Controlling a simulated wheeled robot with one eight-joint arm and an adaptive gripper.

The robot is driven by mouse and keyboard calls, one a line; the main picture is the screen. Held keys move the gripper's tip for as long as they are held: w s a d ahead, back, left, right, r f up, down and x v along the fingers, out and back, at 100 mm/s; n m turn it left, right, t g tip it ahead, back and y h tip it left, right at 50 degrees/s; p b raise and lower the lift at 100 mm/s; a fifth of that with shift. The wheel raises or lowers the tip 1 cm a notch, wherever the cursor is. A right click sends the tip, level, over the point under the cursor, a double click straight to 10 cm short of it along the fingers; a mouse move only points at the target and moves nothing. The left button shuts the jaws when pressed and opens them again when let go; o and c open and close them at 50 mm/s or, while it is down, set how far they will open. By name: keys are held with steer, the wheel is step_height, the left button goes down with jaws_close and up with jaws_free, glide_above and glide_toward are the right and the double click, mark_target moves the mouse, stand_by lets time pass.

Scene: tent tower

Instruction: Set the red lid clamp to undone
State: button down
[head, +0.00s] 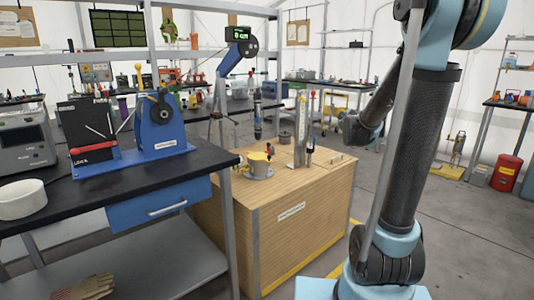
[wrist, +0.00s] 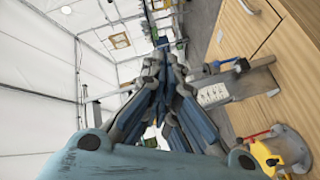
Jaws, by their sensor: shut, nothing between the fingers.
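The red lid clamp (head: 268,151) is a small red handle at a round grey pot with a yellow lid (head: 257,159), on top of the wooden cabinet in the head view. In the wrist view the red clamp handle (wrist: 257,134) lies at the lower right, beside the yellow part of the pot (wrist: 266,156). Whether the clamp is latched is too small to tell. My gripper (wrist: 163,68) is shut and empty in the wrist view, its fingers together, to the left of the cabinet's fixtures and apart from the clamp.
The wooden cabinet top (head: 285,186) also bears an upright pale plate (head: 300,133) with a blue handle (head: 309,142), close to the pot. A dark workbench (head: 120,185) with a blue device (head: 160,135) stands at the left.

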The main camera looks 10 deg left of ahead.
steer(key=w+a+f+n+y, duration=0.2)
steer(key=w+a+n+y, duration=0.35)
steer(key=a, duration=0.25)
steer(key=w+a+f+n+y, duration=0.2)
steer(key=w+a+n+y, duration=0.4)
steer(key=a, duration=0.3)
steer(key=a+f+n+g+y, duration=0.2)
steer(key=a+f+n+g, duration=0.2)
steer(key=f, duration=0.5)
steer(key=s+a+f+n+g+y, duration=0.1)
steer(key=a+f+n+g+y, duration=0.1)
steer(key=a+f+n, duration=0.6)
steer(key=shift+s+a+f+g, duration=0.3)
steer(key=shift+f+g, duration=0.2)
steer(key=shift+g, duration=0.4)
steer(key=x, duration=1)
steer(key=shift+r, duration=0.2)
steer(key=shift+y, duration=0.25)
